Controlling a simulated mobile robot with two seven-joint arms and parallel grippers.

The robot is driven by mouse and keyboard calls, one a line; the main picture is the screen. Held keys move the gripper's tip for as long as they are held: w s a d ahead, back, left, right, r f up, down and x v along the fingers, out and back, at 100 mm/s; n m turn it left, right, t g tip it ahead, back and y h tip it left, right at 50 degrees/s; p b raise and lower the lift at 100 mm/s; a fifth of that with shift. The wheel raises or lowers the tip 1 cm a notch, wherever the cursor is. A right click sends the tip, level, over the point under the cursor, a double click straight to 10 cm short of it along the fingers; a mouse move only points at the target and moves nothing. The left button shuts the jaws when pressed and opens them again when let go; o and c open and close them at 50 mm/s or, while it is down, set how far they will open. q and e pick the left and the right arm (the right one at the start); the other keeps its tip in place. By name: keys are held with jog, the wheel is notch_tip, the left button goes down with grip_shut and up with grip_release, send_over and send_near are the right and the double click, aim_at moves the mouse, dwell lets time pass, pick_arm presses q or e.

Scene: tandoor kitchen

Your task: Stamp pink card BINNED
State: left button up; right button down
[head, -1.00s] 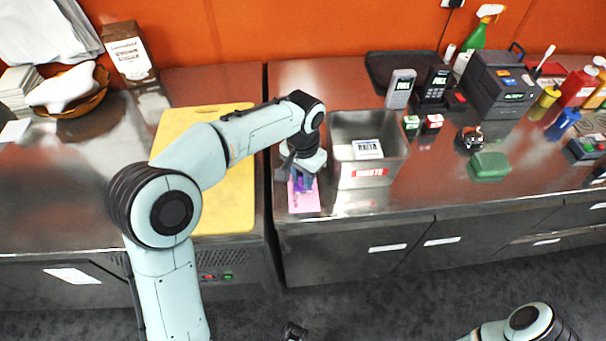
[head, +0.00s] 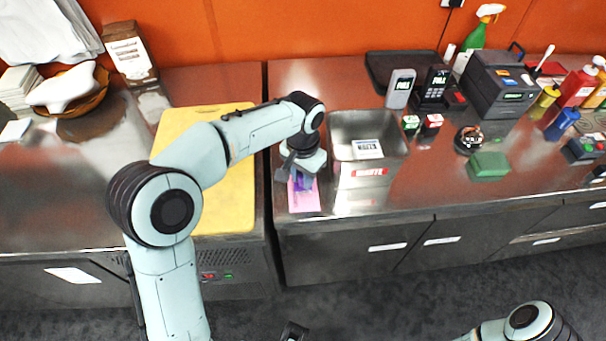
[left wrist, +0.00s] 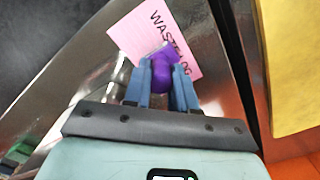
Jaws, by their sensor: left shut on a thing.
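The pink card (head: 305,201) lies on the steel counter near its front edge, left of the steel bin. In the left wrist view the card (left wrist: 133,32) shows handwriting that reads roughly "WASTE LOG". My left gripper (head: 302,182) points down over the card's rear part and is shut on a purple stamp (left wrist: 161,76). The stamp's lower end overlaps the card in that view; I cannot tell whether it touches it. The gripper hides part of the card.
The steel bin (head: 352,180) with a red and white label stands close right of my left gripper and holds a white printed card (head: 367,149). Two small stamps, green (head: 411,122) and red (head: 432,120), stand beyond it. A yellow board (head: 235,190) lies left.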

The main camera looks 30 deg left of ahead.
dwell(0.3)
